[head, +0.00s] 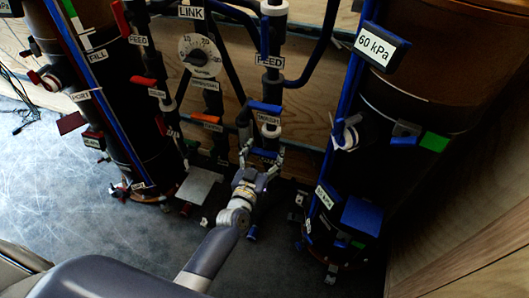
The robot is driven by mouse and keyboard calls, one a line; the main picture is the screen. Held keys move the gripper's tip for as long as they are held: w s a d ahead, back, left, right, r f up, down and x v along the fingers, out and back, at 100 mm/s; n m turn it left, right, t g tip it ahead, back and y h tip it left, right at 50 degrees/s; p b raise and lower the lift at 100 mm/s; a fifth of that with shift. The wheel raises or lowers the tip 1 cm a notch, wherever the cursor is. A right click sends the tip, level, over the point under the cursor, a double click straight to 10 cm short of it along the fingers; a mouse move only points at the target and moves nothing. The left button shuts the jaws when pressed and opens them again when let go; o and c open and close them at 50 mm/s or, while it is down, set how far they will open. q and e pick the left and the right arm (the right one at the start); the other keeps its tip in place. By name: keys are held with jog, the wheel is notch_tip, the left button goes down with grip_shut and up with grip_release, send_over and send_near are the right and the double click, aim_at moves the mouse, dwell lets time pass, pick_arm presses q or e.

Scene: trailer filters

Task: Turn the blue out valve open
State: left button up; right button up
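My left gripper (263,156) reaches in from the bottom to the middle pipe. Its two fingers are spread apart, one on each side of a small blue handle (264,154) low on that pipe; I cannot tell whether they touch it. A second blue handle (265,107) lies crosswise higher on the same pipe, above a white label. I cannot read an "out" label on any blue valve, so which one is the out valve is unclear. My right gripper is not in view.
A dark tank with the FILL label (98,56) stands on the left. A brown tank (425,70) with a 60 kPa display (376,46) stands on the right. A white dial (199,55) and orange handles (206,118) are left of the middle pipe. The floor at left is largely clear.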

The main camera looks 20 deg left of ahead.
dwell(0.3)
pick_arm(q)
jog(key=n, duration=0.3)
jog(key=shift+a+p, duration=0.1)
jog(key=shift+p, duration=0.2)
jog(key=n, duration=0.2)
jog(key=shift+n, duration=0.3)
jog(key=n, duration=0.2)
jog(key=shift+a+n, duration=0.1)
jog(key=shift+n, duration=1.2)
jog(key=n, duration=0.2)
jog(key=shift+a+f+n, duration=0.1)
jog(key=shift+f+n, duration=0.05)
jog(key=shift+n, duration=0.15)
jog(key=shift+n+b, duration=0.35)
jog(key=shift+n, duration=0.15)
jog(key=shift+f+n+b, duration=0.1)
jog(key=shift+n+b, duration=0.35)
jog(key=shift+n, duration=1.75)
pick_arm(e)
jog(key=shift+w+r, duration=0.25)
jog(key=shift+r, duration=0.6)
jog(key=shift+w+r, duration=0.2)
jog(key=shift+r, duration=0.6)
